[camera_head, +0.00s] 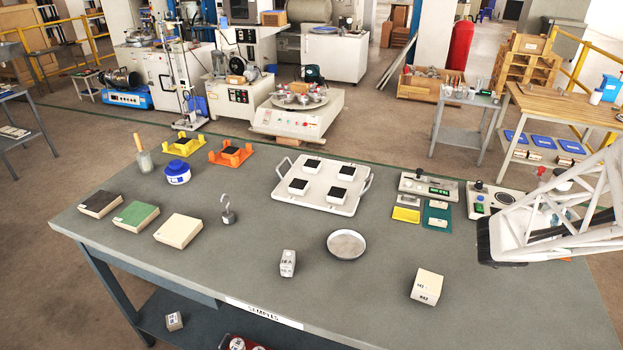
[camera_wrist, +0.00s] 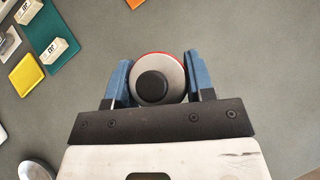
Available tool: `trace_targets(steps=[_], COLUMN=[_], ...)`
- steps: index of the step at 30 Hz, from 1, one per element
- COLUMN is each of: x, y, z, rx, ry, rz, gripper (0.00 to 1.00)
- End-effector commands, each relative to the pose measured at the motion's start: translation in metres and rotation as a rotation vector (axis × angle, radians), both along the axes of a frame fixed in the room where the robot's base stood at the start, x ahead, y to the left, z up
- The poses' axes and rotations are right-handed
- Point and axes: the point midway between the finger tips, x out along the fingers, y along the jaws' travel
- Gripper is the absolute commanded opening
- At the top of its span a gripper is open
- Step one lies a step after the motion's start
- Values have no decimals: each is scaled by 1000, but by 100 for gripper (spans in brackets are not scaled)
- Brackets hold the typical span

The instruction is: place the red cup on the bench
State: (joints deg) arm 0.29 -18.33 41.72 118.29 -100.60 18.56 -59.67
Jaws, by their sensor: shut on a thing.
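In the wrist view, my gripper (camera_wrist: 158,78) has its blue fingers shut on a round thing with a red rim, a pale grey face and a black centre, which I take as the red cup (camera_wrist: 152,87). The fingers touch its left and right sides. Its height above the surface cannot be told. In the head view, my white arm is over the right end of the grey bench (camera_head: 350,305); the fingertips and the cup are hidden behind it.
A teal mat (camera_head: 437,222) and a yellow card (camera_head: 405,214) lie left of my arm. A round metal dish (camera_head: 346,246), a labelled block (camera_head: 288,263) and a larger pale block (camera_head: 427,286) stand nearer the front.

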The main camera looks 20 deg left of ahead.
Motion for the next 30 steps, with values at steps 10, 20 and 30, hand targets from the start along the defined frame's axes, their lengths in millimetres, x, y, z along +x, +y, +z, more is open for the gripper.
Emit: trace_targets(steps=[10, 20, 30], x=[23, 38, 43], y=[70, 145, 226], z=[8, 15, 23], rx=[-1, 0, 0], ry=[0, 0, 0], rz=[114, 230, 348], gripper=[21, 21, 21])
